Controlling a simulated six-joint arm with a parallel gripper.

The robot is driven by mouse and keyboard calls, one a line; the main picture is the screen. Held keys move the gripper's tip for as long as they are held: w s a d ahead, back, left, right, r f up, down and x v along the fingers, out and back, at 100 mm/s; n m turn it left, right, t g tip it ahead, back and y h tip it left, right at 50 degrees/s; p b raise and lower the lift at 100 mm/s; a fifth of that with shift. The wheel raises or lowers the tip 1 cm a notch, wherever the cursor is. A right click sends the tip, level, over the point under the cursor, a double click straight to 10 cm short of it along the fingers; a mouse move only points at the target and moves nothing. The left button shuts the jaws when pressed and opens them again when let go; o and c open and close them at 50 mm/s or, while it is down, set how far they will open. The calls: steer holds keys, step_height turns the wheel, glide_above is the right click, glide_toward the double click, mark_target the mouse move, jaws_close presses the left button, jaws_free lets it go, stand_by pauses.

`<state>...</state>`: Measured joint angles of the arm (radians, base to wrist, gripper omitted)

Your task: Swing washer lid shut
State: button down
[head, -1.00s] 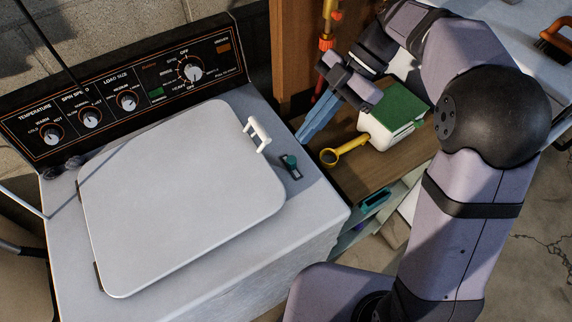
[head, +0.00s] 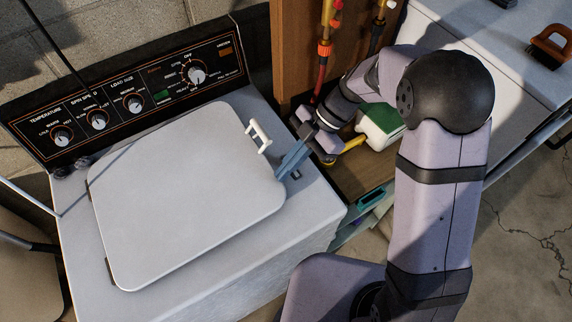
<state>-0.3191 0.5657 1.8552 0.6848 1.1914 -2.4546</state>
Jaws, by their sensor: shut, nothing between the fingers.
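The washer lid (head: 185,195) is a pale rounded panel lying flat or nearly flat over the washer top (head: 316,205). Its hinges are along the left edge, and a white handle (head: 260,133) stands near its right edge. I cannot tell whether a small gap remains under the lid. My gripper (head: 284,174) has blue fingers, shut and empty. The fingertips are at the lid's right edge, below the handle; whether they touch it is unclear. The fingers mostly hide a small dark fitting on the washer top.
The control panel (head: 130,95) with knobs rises behind the lid. Right of the washer is a wooden shelf with a green-and-white box (head: 382,124) and a yellow scoop (head: 350,144), partly hidden by my arm. Red-handled pipes (head: 325,48) stand behind.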

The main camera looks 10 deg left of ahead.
mark_target(289, 185)
stand_by(0.3)
steer(key=shift+g+y, duration=0.6)
steer(key=f+b, duration=0.4)
steer(key=b, duration=0.1)
steer(key=shift+w+d+f+b, duration=0.15)
steer(key=shift+d+f+b, duration=0.05)
steer(key=shift+f+b, duration=0.1)
steer(key=shift+d+f+b, duration=0.1)
steer(key=shift+d+b, duration=0.1)
steer(key=shift+b, duration=0.1)
step_height(289, 185, up, 5)
steer(key=shift+a+f+p, duration=0.1)
steer(key=shift+a+p, duration=0.05)
steer(key=shift+p, duration=0.95)
steer(key=b+v, duration=0.3)
steer(key=v, duration=0.7)
steer(key=shift+r+y, duration=0.3)
steer(key=shift+r, duration=0.1)
steer(key=shift+a, duration=0.1)
